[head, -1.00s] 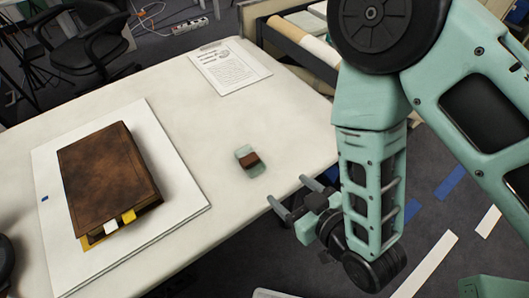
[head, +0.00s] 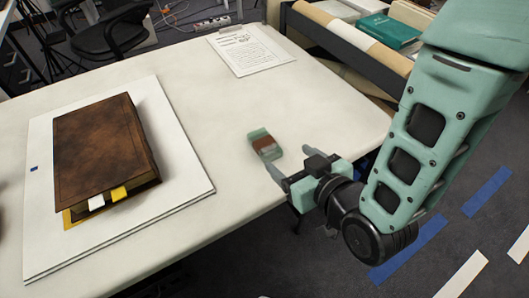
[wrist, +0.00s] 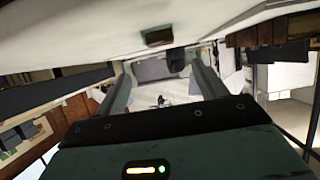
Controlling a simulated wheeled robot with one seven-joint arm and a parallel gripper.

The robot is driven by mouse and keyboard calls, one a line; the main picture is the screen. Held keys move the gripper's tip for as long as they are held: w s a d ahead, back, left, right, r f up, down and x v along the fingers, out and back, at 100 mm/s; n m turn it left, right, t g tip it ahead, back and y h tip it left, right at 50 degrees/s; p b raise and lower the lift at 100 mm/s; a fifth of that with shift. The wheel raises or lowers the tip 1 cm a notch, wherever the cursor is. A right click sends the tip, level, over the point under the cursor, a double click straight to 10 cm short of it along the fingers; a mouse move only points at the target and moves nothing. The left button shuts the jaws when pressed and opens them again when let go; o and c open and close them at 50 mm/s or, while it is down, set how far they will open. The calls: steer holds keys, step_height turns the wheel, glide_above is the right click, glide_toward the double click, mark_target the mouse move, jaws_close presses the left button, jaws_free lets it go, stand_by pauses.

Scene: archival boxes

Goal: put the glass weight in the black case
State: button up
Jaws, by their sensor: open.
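The glass weight (head: 264,145) is a small pale green block with a brown band. It lies on the white table near its front right edge. In the wrist view it shows as a small brown and greenish block (wrist: 158,37) at the top centre, ahead of the fingers. My gripper (head: 289,162) is open and empty at the table edge, just right of and nearer than the weight, its fingers pointing toward it. Whether a finger touches the weight I cannot tell. I cannot make out the black case in either view.
A brown book (head: 105,150) with yellow and white tabs lies on a white board (head: 185,165) at the table's left. A clipboard with a printed sheet (head: 250,50) lies at the back. A shelf of boxes (head: 345,45) stands behind right. The table (head: 200,100) between is clear.

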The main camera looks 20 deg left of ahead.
mark_target(266, 144)
steer(key=shift+w+a+f+b, duration=0.15)
steer(key=shift+f+b, duration=0.35)
steer(key=shift+b, duration=2.2)
steer(key=x, duration=0.4)
steer(key=shift+w+a+r, duration=0.15)
steer(key=shift+w+a, duration=0.05)
steer(key=shift+f+x, duration=0.15)
steer(key=shift+x, duration=1.2)
steer(key=shift+f+x, duration=0.15)
steer(key=shift+x, duration=1.25)
steer(key=shift+s, duration=0.2)
steer(key=shift+c, duration=0.3)
